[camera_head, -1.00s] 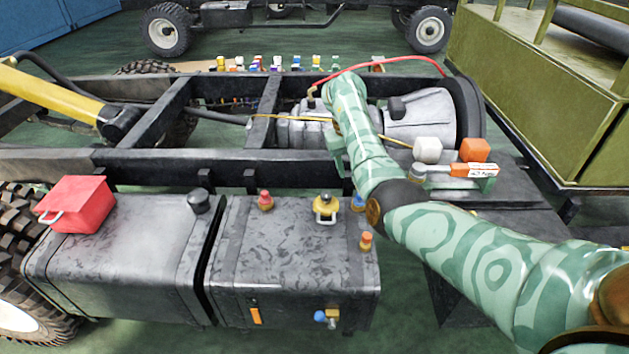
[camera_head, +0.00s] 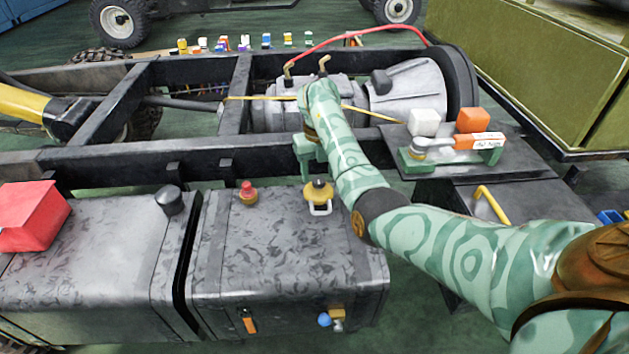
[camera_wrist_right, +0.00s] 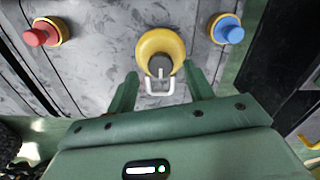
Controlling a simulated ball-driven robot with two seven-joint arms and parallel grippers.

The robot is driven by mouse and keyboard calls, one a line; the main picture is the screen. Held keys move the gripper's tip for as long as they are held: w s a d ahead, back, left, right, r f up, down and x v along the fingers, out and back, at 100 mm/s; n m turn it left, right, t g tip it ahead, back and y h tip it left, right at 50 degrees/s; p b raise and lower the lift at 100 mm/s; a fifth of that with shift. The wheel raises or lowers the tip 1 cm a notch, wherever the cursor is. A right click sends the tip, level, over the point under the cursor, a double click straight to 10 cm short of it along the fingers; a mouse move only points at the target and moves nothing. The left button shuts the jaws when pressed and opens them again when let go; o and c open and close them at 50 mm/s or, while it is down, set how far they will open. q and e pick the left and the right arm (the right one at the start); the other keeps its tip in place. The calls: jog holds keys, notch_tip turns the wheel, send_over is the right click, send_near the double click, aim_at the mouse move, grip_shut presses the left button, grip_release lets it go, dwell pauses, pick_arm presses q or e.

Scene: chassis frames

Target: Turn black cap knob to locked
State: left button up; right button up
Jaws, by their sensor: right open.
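A yellow round cap (camera_head: 317,191) with a dark knob and a pale metal loop sits on top of the right grey tank (camera_head: 290,240). In the right wrist view the cap (camera_wrist_right: 160,45) has its black knob (camera_wrist_right: 160,66) facing me, with the loop hanging below it. My right gripper (camera_wrist_right: 160,72) is open, with one finger on each side of the knob and loop, apart from them. In the head view the right gripper (camera_head: 308,168) is just above and behind the cap, its fingertips mostly hidden. Another black cap (camera_head: 170,200) stands on the left tank. My left gripper is not in view.
A red box (camera_head: 30,215) is on the left tank (camera_head: 110,250). The black frame rail (camera_head: 230,160) runs behind the tanks.

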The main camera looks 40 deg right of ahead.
jog(key=shift+f, duration=0.75)
jog(key=shift+f+b, duration=0.2)
jog(key=shift+b, duration=0.1)
jog(key=shift+c, duration=0.6)
jog(key=c, duration=0.9)
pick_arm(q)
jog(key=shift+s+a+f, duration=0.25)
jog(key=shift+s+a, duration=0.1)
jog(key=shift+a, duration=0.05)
pick_arm(e)
jog(key=shift+o, duration=0.2)
